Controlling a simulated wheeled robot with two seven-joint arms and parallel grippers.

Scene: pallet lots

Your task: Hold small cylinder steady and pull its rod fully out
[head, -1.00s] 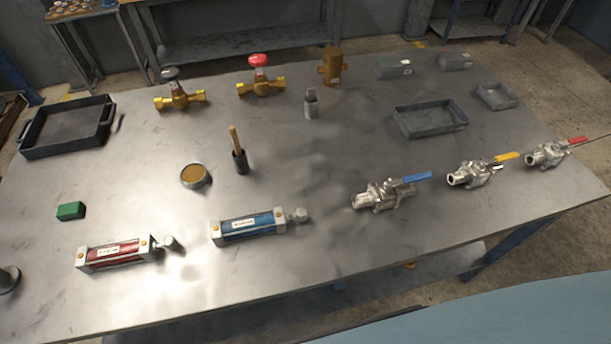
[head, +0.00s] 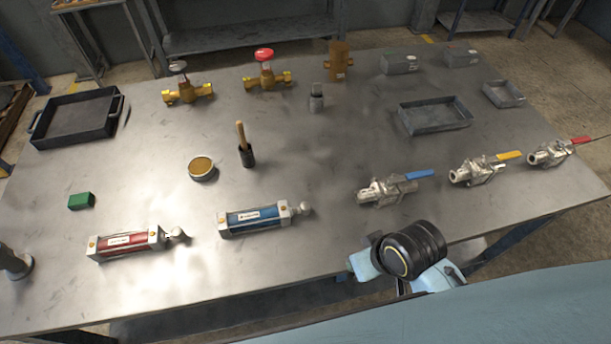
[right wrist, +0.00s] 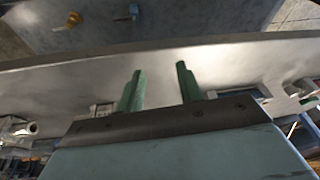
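Two cylinders lie on the steel table (head: 330,215), a red one (head: 125,244) at front left and a blue one (head: 250,217) right of it. Each has a white label and a short silver rod end on its right; the rods look nearly fully in. I cannot tell which is the smaller. My right arm shows at the table's front edge, right of the blue cylinder and apart from it. In the right wrist view my right gripper (right wrist: 160,70) has its two green fingers apart with nothing between them.
Three silver valves stand at right, with blue (head: 418,174), yellow (head: 509,155) and red handles. A round tin (head: 202,169), a brush-like tool in a dark cup (head: 246,153) and a green block (head: 80,201) lie behind the cylinders. Trays, brass valves and grey boxes stand farther back.

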